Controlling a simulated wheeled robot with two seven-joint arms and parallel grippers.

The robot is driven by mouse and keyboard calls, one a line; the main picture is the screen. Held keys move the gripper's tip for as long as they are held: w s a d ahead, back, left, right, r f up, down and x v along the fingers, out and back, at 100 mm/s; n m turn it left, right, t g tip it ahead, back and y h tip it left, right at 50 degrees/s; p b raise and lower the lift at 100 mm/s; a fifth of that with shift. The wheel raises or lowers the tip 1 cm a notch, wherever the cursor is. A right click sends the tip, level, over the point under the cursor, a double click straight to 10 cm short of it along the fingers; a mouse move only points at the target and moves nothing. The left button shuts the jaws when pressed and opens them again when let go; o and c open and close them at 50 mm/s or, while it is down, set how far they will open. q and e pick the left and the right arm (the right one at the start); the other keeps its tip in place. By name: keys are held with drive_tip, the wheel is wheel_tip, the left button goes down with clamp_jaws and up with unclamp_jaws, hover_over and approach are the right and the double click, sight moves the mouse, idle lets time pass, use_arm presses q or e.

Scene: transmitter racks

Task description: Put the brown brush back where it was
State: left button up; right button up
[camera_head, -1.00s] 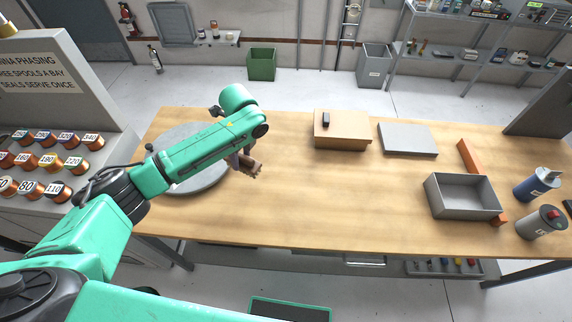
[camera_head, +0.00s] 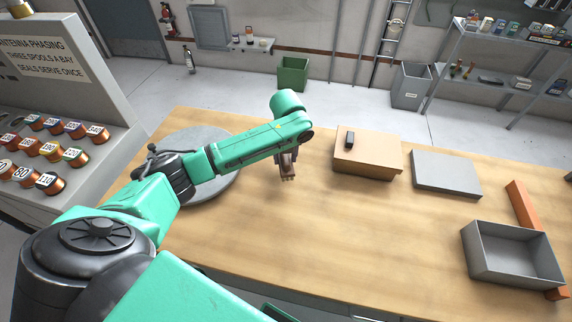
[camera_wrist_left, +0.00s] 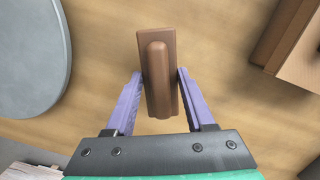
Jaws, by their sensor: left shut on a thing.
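The brown brush (camera_wrist_left: 158,72) is held between the two purple fingers of my left gripper (camera_wrist_left: 159,82) in the left wrist view. It has a flat block with a rounded ridge along it. In the head view the brush (camera_head: 288,172) hangs at the end of my left arm, over the bare wood of the table between the grey disc and the cardboard box. The left gripper (camera_head: 283,158) is partly hidden by my arm there. I cannot tell the gap between brush and table. My right gripper is not in view.
A round grey disc (camera_head: 212,187) lies left on the table (camera_head: 330,240). A cardboard box (camera_head: 366,160) with a small dark object (camera_head: 350,138) on top stands right of the brush. Farther right are a grey slab (camera_head: 445,173) and an open grey tray (camera_head: 512,270). Labelled spools (camera_head: 75,157) fill the left rack.

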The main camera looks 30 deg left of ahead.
sight(286, 160)
use_arm(q)
wheel_tip(286, 160, down, 5)
drive_tip(key=shift+s+r, duration=0.1)
drive_tip(key=shift+r, duration=0.1)
drive_tip(key=shift+f, duration=0.15)
drive_tip(key=o, duration=1.3)
drive_tip(key=r, duration=0.4)
drive_tip(key=s+r, duration=0.1)
drive_tip(key=r, duration=0.3)
drive_tip(key=d+r, duration=0.1)
drive_tip(key=r, duration=0.3)
drive_tip(key=shift+s+r+b, duration=0.15)
drive_tip(key=shift+s+b, duration=0.05)
drive_tip(key=shift+b, duration=0.1)
